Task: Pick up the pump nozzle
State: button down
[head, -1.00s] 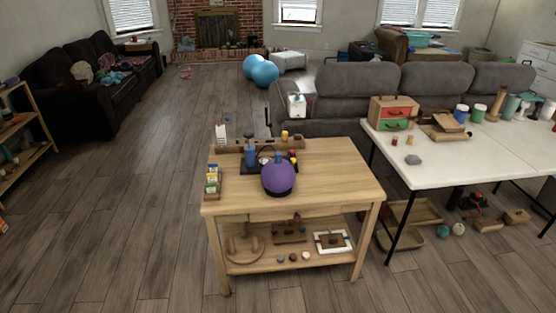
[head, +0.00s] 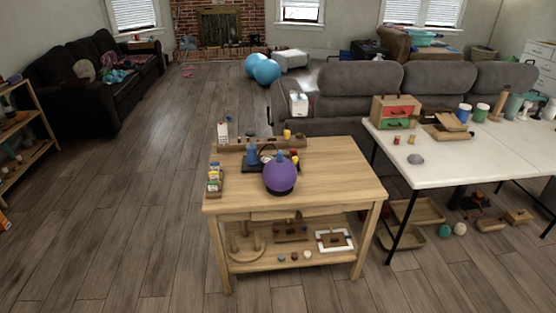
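I cannot pick out the pump nozzle for certain at this size. On the wooden table (head: 345,180) stands a round purple ball (head: 280,177) with a dark base under it. Just behind it are a blue upright object (head: 252,154), possibly a pump, and a thin black loop (head: 267,149). A smaller blue piece (head: 280,155) shows at the top edge of the ball. The ball hides part of what lies behind it. My gripper is not in view.
A wooden block with small coloured pieces (head: 214,178) sits at the table's left edge, and a white carton (head: 223,132) at its back left. A white table (head: 435,171) stands close on the right. The wooden table's right half is clear.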

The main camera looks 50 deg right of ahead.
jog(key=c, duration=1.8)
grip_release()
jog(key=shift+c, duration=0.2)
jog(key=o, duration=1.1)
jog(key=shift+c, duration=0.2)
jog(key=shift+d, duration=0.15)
